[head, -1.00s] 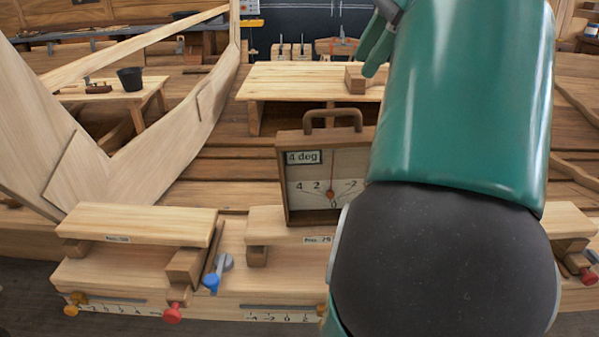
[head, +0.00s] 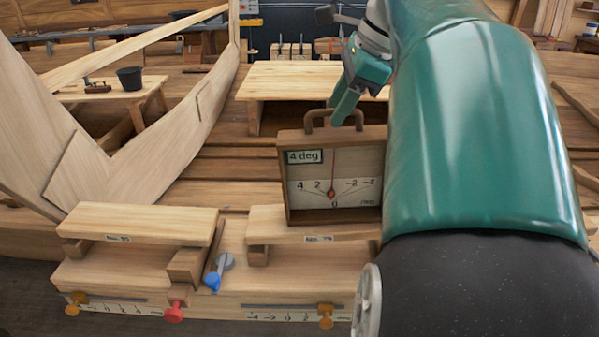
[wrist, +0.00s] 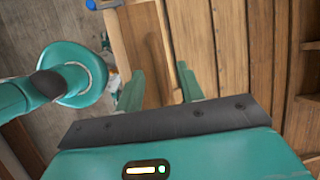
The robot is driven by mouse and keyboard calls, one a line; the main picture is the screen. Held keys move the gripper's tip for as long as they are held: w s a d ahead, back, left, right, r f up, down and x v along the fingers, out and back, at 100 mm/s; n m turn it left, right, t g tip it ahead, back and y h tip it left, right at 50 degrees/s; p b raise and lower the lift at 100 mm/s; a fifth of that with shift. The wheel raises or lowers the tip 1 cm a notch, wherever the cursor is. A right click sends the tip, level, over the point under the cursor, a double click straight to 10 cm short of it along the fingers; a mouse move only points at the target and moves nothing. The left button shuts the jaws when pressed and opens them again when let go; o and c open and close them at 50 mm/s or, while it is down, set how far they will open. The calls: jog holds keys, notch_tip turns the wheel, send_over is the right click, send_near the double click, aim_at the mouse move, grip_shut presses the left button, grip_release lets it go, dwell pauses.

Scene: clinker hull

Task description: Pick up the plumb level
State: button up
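The plumb level (head: 310,205) is a wooden box with a pale dial, a red-bobbed pointer and a "4 deg" label. It stands upright on the right-hand raised plank in the head view. Its arched brown handle (head: 309,118) is on top. My gripper (head: 342,108) is above the level, with its green fingers at the right part of the handle. In the wrist view my gripper (wrist: 158,86) has its two fingers spread, with brown wood showing between and beyond them. Whether a finger touches the handle cannot be told.
The level's plank (head: 275,233) rests on a wooden bench with knobs and scales. A second raised plank (head: 140,224) and a blue-tipped lever (head: 214,276) are to the left. A low table (head: 290,80) stands behind. Hull timbers rise at left.

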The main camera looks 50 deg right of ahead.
jog(key=shift+x, duration=1.2)
grip_shut()
dwell(0.5)
